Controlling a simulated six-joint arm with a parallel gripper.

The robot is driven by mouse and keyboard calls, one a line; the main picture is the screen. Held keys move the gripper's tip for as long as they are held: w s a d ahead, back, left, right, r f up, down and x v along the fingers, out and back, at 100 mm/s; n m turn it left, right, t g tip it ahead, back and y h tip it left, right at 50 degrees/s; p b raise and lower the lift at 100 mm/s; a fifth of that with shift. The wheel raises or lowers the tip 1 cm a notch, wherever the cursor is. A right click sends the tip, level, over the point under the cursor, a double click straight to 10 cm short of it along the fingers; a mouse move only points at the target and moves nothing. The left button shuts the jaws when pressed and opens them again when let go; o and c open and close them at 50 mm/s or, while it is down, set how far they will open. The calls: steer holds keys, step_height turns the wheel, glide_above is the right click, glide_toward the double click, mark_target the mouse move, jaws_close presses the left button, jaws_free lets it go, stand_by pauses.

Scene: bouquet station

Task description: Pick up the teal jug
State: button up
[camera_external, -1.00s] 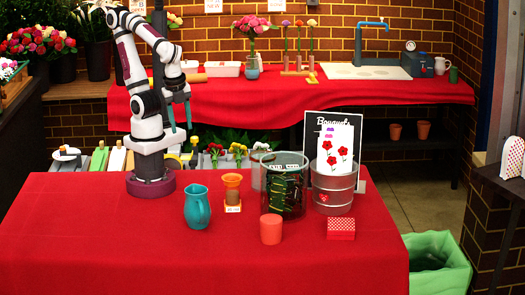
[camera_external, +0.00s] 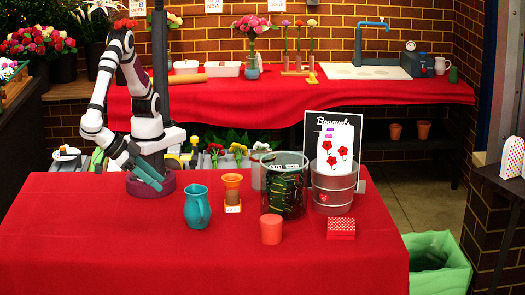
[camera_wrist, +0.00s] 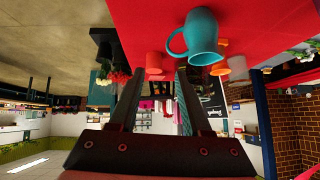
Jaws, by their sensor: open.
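In the wrist view the jug (camera_wrist: 203,38) appears upside down above and right of my open, empty gripper (camera_wrist: 155,72). Nothing is between the fingers.
A red dotted box (camera_external: 341,229) lies at the right.

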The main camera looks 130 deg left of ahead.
mark_target(198, 211)
steer(key=shift+g, duration=0.3)
steer(key=x, duration=1)
steer(key=a+x, duration=0.1)
steer(key=x, duration=0.4)
steer(key=shift+s+a+f, duration=0.1)
steer(key=shift+s+a, duration=0.05)
jaws_close()
stand_by(0.3)
